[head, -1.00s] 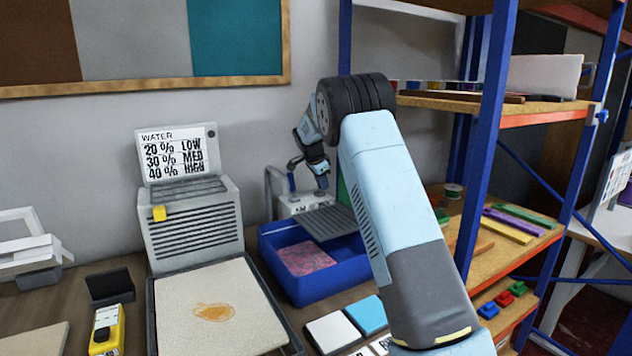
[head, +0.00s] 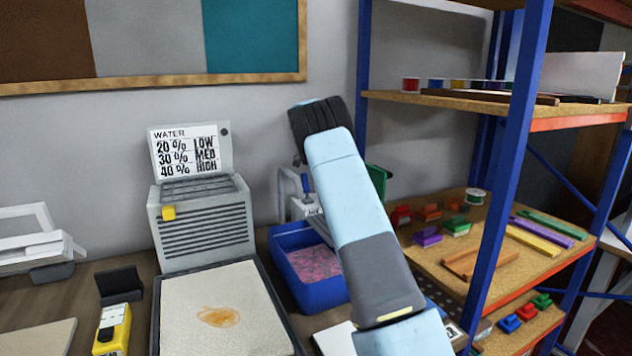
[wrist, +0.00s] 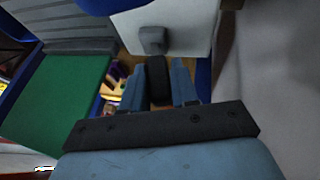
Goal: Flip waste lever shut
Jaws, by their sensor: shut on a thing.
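In the wrist view, my gripper (wrist: 158,92) is shut on a dark, rounded handle (wrist: 158,72), which I take to be the waste lever's grip. The handle lies between the two blue-grey fingers. A grey block (wrist: 152,40) on a pale panel (wrist: 180,22) sits just beyond it. In the head view, my arm hides my gripper and the lever. The pale fixture with a bent pipe (head: 283,190) shows partly behind my arm. The lever's exact angle cannot be told.
A blue bin (head: 322,292) with pink speckled material stands left of my arm. A green panel (wrist: 60,100) lies left of the fingers in the wrist view. The blue-framed shelf (head: 508,150) stands close on the right. A grey louvred unit (head: 205,228) stands left.

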